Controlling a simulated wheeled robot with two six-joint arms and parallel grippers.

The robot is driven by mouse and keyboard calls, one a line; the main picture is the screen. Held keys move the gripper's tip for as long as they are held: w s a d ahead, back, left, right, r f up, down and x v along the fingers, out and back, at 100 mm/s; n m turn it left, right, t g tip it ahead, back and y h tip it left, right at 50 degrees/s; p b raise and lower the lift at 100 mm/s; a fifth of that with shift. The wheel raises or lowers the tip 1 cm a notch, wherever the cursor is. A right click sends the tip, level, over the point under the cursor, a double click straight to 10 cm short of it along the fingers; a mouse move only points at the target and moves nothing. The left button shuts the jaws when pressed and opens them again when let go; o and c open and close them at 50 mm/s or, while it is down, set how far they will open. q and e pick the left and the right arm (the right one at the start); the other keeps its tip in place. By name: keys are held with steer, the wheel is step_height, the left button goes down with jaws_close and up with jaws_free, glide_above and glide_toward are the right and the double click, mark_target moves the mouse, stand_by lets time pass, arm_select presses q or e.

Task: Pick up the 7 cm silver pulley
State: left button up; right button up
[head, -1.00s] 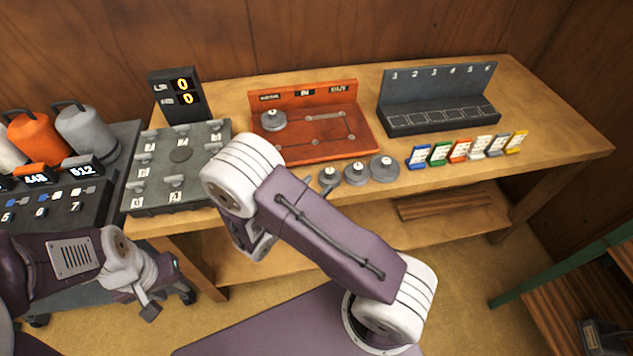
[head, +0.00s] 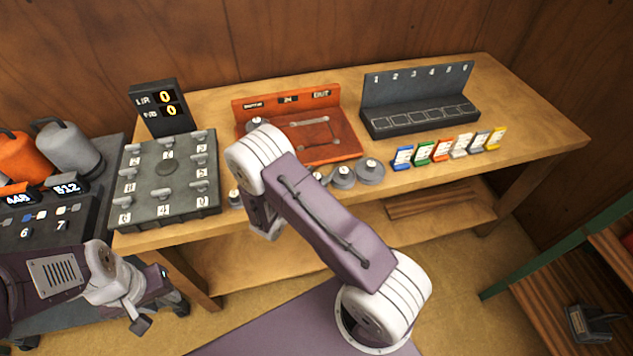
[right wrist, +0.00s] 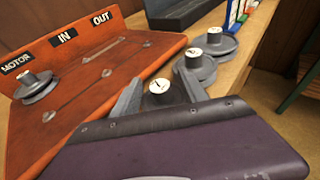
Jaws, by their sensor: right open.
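Several silver-grey stepped pulleys with white number labels sit near the bench's front edge. One pulley (right wrist: 160,93) shows between the fingertips of my right gripper (right wrist: 158,98) in the right wrist view. The gripper is open, and I cannot tell whether its fingers touch the pulley; its lower part is hidden. Two more pulleys (right wrist: 195,66) (right wrist: 215,43) stand beyond it; they show in the head view too (head: 343,177) (head: 370,171). Another pulley (right wrist: 37,86) sits on the MOTOR spot of the orange board. Sizes are not readable. My left gripper (head: 155,301) hangs low at left, away from the pulleys.
The orange board (head: 350,142) lies behind the pulleys. A dark numbered rack (head: 420,110) and a row of coloured cards (head: 425,153) stand to the right. A grey peg board (head: 140,207) and a display (head: 160,107) are at left. The bench's right end is clear.

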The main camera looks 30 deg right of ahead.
mark_target(316, 176)
jaws_close()
steer(key=shift+r, duration=0.6)
step_height(316, 176, up, 3)
steer(key=shift+r, duration=0.1)
steer(key=s+d+r+p, duration=0.6)
steer(key=s+p, duration=0.3)
steer(key=s, duration=0.1)
steer(key=shift+r+p, duration=0.3)
steer(key=shift+r, duration=0.1)
